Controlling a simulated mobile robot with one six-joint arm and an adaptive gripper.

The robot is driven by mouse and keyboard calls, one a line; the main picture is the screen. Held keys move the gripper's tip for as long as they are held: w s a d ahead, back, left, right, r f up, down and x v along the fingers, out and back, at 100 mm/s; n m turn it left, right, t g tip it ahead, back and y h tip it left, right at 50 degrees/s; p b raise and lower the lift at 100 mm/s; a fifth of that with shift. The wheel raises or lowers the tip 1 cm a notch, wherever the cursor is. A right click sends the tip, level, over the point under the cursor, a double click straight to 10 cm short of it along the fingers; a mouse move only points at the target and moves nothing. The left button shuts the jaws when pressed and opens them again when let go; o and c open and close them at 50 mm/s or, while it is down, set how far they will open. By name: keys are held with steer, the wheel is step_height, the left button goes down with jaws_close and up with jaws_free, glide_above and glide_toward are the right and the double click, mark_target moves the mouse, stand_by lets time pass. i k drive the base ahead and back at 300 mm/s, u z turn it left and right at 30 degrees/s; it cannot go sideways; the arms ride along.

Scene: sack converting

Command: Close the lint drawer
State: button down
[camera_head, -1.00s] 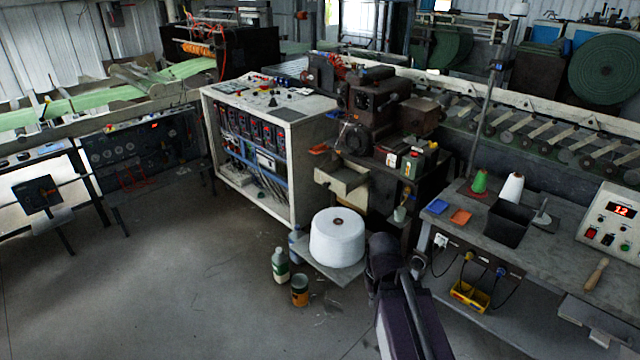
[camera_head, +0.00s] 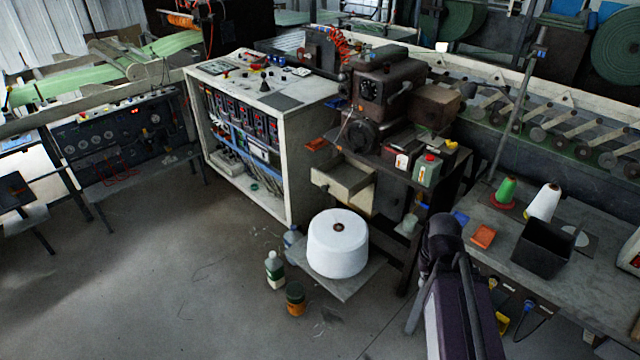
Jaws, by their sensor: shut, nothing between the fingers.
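The lint drawer (camera_head: 331,190) is a cream, open-topped box on the front of the dark brown machine (camera_head: 380,90), below its bench top. It is pulled out toward the left front, and its inside shows from above. My arm rises from the bottom edge, right of centre, as dark and purple links. It is apart from the drawer in the picture. My gripper cannot be made out; only arm links show.
A white yarn cone (camera_head: 338,245) stands on a low grey platform (camera_head: 345,286) below the drawer. A bottle (camera_head: 275,270) and a tin (camera_head: 296,298) stand on the floor. A white control cabinet (camera_head: 292,150) is left of the drawer. Floor at left is clear. A workbench (camera_head: 478,222) is at right.

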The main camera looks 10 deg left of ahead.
mark_target(343, 177)
steer(key=u, duration=0.2)
steer(key=i, duration=0.95)
steer(key=u, duration=0.4)
